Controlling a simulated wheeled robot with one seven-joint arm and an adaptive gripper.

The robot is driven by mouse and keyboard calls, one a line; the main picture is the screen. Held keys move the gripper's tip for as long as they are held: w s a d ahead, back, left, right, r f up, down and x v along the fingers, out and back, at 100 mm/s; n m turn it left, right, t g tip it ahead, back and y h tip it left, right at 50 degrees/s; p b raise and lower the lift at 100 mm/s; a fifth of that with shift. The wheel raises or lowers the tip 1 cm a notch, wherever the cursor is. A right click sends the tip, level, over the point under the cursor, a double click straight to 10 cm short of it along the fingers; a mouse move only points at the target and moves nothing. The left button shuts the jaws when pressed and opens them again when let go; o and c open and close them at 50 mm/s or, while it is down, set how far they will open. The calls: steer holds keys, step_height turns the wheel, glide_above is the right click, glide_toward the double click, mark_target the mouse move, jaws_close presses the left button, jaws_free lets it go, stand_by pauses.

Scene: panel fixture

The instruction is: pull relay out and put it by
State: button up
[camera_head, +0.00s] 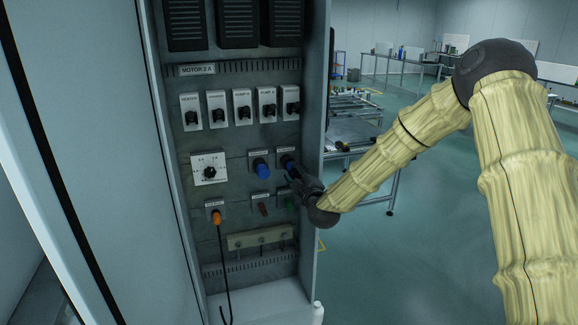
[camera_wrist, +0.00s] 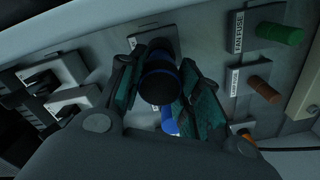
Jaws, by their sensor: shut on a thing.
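The part I take to be the relay is a dark round body with a blue rim (camera_wrist: 158,82). It stands out from a grey plate on the panel in the wrist view; its label is not legible. My gripper (camera_wrist: 160,95) is shut around its sides, with one teal-padded finger on each side. In the head view my gripper (camera_head: 295,174) is at the right side of the panel, over this part (camera_head: 286,160). Whether the part is fully seated in its socket cannot be told.
A similar blue part (camera_head: 262,168) is close on the left; its blue also shows below the gripper in the wrist view (camera_wrist: 169,121). A green fuse (camera_wrist: 280,33) and a brown fuse (camera_wrist: 264,89) are nearby. An orange plug (camera_head: 216,217) has a hanging cord. The cabinet's right wall (camera_head: 318,150) is close.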

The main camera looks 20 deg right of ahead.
mark_target(297, 175)
steer(key=shift+s, duration=0.65)
stand_by(0.6)
steer(key=shift+s+d, duration=0.1)
steer(key=shift+s, duration=2.4)
